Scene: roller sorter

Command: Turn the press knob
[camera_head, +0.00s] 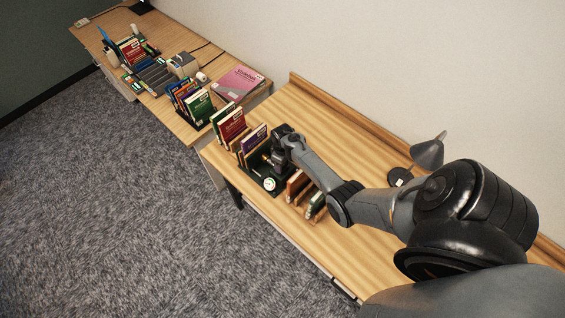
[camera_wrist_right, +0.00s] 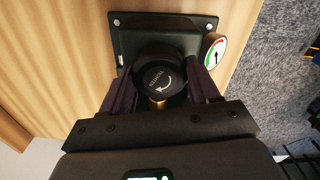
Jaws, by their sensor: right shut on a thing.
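The press knob (camera_wrist_right: 157,82) is round and black with white lettering and a curved arrow on its face. It sits on a dark housing (camera_wrist_right: 130,42) bolted to the wooden table. My right gripper (camera_wrist_right: 161,76) is shut on the knob, with one finger on each side of it. In the head view, my right gripper (camera_head: 270,160) is at the press, and the knob is hidden there. A round dial gauge (camera_wrist_right: 215,53) with a coloured scale is on the press beside the gripper; it also shows in the head view (camera_head: 269,184). My left gripper is not in view.
Upright books stand left of the press, including a red book (camera_head: 231,126) and a purple one (camera_head: 254,138). Brown and green books (camera_head: 297,184) stand close on its other side. A grey lamp (camera_head: 428,153) is behind my right arm. The table behind the press is clear.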

